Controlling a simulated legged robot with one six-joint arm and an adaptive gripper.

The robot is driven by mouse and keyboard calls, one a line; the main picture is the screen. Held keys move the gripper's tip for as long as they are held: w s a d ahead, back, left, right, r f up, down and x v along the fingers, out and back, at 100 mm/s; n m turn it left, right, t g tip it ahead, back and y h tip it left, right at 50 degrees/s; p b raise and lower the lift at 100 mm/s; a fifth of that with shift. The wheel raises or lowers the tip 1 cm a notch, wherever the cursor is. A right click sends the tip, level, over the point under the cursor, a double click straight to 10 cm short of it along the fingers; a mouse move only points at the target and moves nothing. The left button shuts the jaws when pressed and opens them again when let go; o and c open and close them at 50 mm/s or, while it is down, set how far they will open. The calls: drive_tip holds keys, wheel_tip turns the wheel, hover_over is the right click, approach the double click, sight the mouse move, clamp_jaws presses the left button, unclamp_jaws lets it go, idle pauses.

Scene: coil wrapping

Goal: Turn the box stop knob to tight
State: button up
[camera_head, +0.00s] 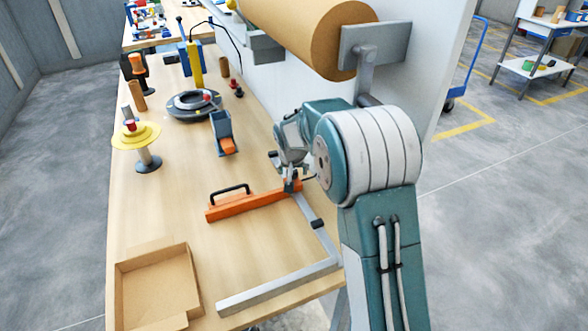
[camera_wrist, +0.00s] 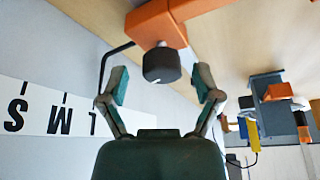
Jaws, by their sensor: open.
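The box stop is an orange bar (camera_head: 245,204) with a black handle (camera_head: 231,189), lying across the bench beside a grey metal L-shaped rail (camera_head: 285,288). In the wrist view, the orange bar's end (camera_wrist: 153,22) is at the top and the black knob (camera_wrist: 161,65) stands out from it, with a small white mark on its face. My gripper (camera_wrist: 161,82) is open, with one finger on each side of the knob and gaps visible on both sides. In the head view my gripper (camera_head: 290,180) is at the bar's right end and hides the knob.
An open cardboard box (camera_head: 155,285) lies at front left. A yellow-topped stand (camera_head: 136,136), a grey holder (camera_head: 221,128) and a round device (camera_head: 194,105) stand farther back. A large brown roll (camera_head: 315,35) hangs above.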

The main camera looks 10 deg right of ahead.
drive_tip(key=shift+a+f, duration=0.1)
drive_tip(key=shift+a, duration=0.15)
drive_tip(key=shift+d, duration=0.1)
clamp_jaws()
drive_tip(key=m+h, duration=0.1)
drive_tip(key=m, duration=0.3)
drive_tip(key=shift+f+m+g+h, duration=0.1)
drive_tip(key=shift+m+g+h, duration=0.3)
drive_tip(key=m, duration=0.2)
drive_tip(key=m+g+h, duration=0.1)
drive_tip(key=m, duration=0.2)
drive_tip(key=shift+w+g, duration=0.15)
drive_tip(key=shift+g, duration=0.15)
drive_tip(key=m+g, duration=0.1)
drive_tip(key=m, duration=0.2)
drive_tip(key=m+g, duration=0.1)
drive_tip(key=m, duration=0.1)
drive_tip(key=shift+w+m+h, duration=0.15)
drive_tip(key=shift+m+h, duration=0.25)
drive_tip(key=shift+w+m+g, duration=0.1)
drive_tip(key=shift+m+g, duration=0.8)
drive_tip(key=shift+m, duration=1.4)
drive_tip(key=shift+y, duration=0.3)
